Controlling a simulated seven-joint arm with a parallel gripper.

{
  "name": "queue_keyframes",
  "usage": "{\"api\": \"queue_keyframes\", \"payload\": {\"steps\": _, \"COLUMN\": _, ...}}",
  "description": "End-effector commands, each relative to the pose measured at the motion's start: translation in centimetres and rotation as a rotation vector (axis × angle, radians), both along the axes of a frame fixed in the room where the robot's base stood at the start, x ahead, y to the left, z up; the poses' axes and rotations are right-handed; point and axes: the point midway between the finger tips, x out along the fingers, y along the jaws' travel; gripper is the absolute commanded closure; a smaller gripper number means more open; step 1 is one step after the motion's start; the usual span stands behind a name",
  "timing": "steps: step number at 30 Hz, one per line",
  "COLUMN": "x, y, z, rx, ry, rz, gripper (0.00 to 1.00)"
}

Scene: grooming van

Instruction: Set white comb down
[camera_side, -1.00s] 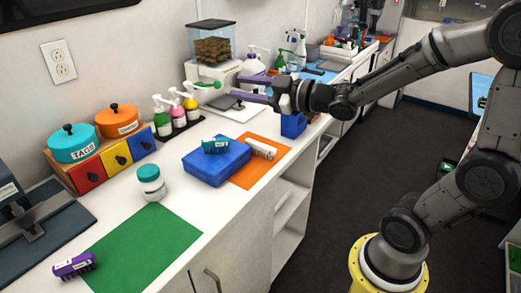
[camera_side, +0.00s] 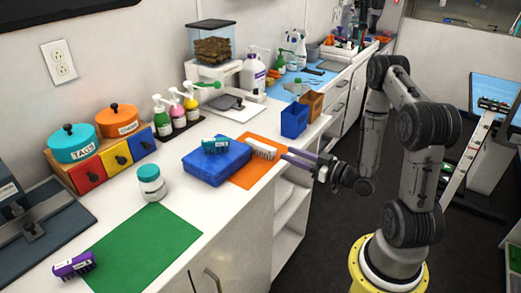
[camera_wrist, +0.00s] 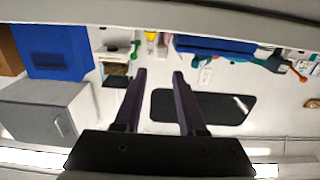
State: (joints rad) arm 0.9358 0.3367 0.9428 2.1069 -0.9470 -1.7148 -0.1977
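The white comb (camera_side: 262,148) lies on the orange mat (camera_side: 247,176), just right of the blue block. My gripper (camera_side: 286,154) is at the right edge of the counter in the side view, with its purple fingers pointing left toward the comb. A small gap seems to show between the fingertips and the comb, but how far apart they are in depth is hard to tell. In the wrist view my gripper (camera_wrist: 159,72) has its two fingers spread, with nothing between them. I cannot make out the comb in the wrist view.
A teal comb (camera_side: 215,145) lies on the blue block (camera_side: 206,172). A purple comb (camera_side: 74,265) lies by the green mat (camera_side: 140,245). A blue bin (camera_side: 293,122) and an orange bin (camera_side: 312,104) stand behind my gripper. A lidded jar (camera_side: 151,184) stands left.

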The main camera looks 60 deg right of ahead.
Motion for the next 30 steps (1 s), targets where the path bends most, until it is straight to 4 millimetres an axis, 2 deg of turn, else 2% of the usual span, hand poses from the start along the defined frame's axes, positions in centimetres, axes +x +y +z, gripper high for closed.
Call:
{"api": "queue_keyframes", "payload": {"steps": 9, "x": 5.4, "y": 0.2, "z": 0.0, "rx": -0.002, "ry": -0.001, "rz": 0.006, "gripper": 0.60}}
{"api": "queue_keyframes", "payload": {"steps": 17, "x": 7.4, "y": 0.1, "z": 0.0, "rx": 0.000, "ry": -0.001, "rz": 0.002, "gripper": 0.60}}
{"api": "queue_keyframes", "payload": {"steps": 25, "x": 10.9, "y": 0.0, "z": -0.6, "rx": -0.002, "ry": -0.002, "rz": 0.005, "gripper": 0.60}}
{"api": "queue_keyframes", "payload": {"steps": 30, "x": 12.2, "y": 0.0, "z": -0.5, "rx": 0.000, "ry": -0.002, "rz": 0.002, "gripper": 0.60}}
